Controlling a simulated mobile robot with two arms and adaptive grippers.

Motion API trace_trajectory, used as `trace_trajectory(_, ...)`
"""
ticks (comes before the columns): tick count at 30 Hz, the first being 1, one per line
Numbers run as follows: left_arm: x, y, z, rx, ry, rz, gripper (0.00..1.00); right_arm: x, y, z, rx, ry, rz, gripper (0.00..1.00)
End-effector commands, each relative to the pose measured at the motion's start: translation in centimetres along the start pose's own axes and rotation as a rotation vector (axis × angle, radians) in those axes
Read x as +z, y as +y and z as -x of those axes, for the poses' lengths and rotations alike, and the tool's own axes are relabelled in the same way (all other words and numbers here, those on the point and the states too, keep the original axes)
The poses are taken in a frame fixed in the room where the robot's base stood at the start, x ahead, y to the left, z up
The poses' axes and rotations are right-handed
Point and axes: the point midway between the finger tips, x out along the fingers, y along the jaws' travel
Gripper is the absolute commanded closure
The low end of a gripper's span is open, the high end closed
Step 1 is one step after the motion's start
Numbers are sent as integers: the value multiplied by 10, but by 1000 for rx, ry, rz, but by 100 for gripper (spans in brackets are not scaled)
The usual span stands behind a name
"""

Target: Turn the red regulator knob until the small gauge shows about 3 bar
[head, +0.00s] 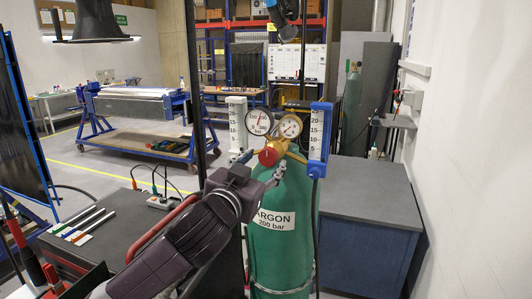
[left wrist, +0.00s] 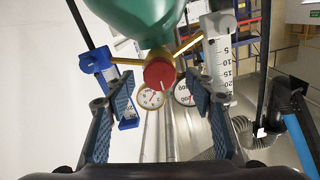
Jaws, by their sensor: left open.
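The red regulator knob (head: 268,157) sits at the front of the brass regulator on the green argon cylinder (head: 282,240). My left gripper (head: 262,164) is open in front of it. In the left wrist view the knob (left wrist: 159,73) lies between the open fingers (left wrist: 158,82), with a visible gap on both sides. A white line marks the knob's face. Two round gauges, a left one (head: 259,121) and a right one (head: 290,126), stand above the knob; their needles are too small to read surely. My right gripper does not show.
A white scaled tube (head: 237,125) and a blue scaled tube (head: 319,135) flank the gauges closely. A grey-topped blue cabinet (head: 370,195) stands right of the cylinder.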

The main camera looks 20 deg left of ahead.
Motion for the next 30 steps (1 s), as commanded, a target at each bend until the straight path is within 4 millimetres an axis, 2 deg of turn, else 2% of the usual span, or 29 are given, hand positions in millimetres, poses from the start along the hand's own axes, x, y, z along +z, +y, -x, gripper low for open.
trace_trajectory(1,-3,-1,-7,-2,-1,0,50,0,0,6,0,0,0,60)
trace_trajectory(6,-2,0,-20,-1,0,1,50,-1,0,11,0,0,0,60)
trace_trajectory(16,0,0,-23,-1,1,1,50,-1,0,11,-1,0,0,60)
trace_trajectory(27,0,0,-23,-1,1,0,91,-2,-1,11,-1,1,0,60)
trace_trajectory(30,0,0,-23,-1,1,-1,92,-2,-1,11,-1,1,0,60)
